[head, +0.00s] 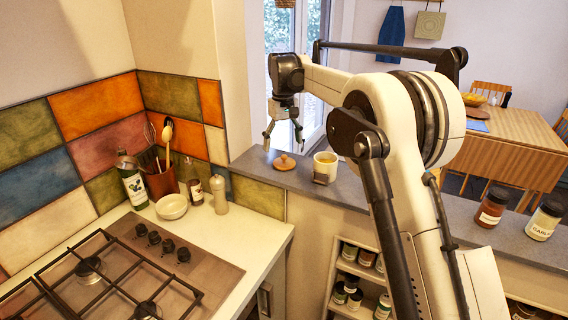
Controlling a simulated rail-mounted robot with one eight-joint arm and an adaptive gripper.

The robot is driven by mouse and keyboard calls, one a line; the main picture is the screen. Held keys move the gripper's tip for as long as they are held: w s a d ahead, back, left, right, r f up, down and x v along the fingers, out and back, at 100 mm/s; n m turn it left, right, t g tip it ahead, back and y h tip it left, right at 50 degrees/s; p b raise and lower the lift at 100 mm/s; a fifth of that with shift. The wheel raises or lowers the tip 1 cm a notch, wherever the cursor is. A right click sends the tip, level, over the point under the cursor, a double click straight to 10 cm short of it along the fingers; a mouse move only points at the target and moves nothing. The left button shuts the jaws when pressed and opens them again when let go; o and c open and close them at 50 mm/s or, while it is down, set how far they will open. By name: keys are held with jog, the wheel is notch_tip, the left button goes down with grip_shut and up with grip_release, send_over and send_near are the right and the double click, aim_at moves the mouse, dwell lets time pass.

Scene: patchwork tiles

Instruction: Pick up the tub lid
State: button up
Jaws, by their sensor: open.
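A small round orange-brown lid with a knob on top (284,162) lies on the grey ledge; I take it to be the tub lid. My gripper (283,149) is open and points down just above it, with its fingers on either side of the knob and a small gap to the lid as far as I can tell. A cream tub or mug (325,166) with yellowish contents stands to the right of the lid. A small dark grey block-like item (321,179) is in front of it.
The grey ledge (349,190) carries two labelled jars (492,207) (544,220) at the right. Below left are a gas hob (120,272), a white bowl (172,207), a bottle (132,184) and a utensil holder (161,184). A wooden table (515,145) stands behind.

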aim_at(283, 158)
jog(key=shift+s+f+p, duration=0.15)
jog(key=shift+f+p, duration=0.45)
jog(key=shift+f, duration=2.45)
jog(key=shift+c, duration=0.2)
jog(key=c, duration=1.1)
jog(key=shift+o, duration=0.2)
jog(key=shift+r, duration=0.1)
